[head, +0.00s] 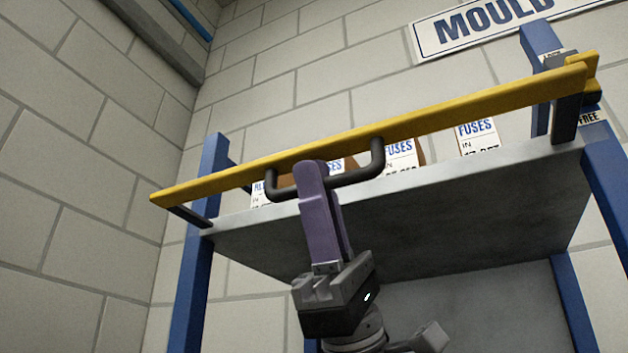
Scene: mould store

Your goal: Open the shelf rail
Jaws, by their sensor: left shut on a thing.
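The shelf rail is a long yellow bar (480,106) across the front of a grey shelf (420,210). It slants up from lower left to upper right. A dark U-shaped handle (355,176) hangs from its middle. My left gripper (312,178), with purple fingers, is shut on the handle, near its left part. The fingers hide some of the handle. At the right the rail meets a yellow end piece (590,75) by a blue post, beside a label reading "FREE" (590,117). My right gripper is not in view.
Several boxes labelled "FUSES" (400,155) stand on the shelf behind the rail. Blue posts (196,250) carry the shelf on both sides. A "MOULD" sign (495,22) hangs on the block wall. A dark horizontal beam (150,30) runs along the upper left wall.

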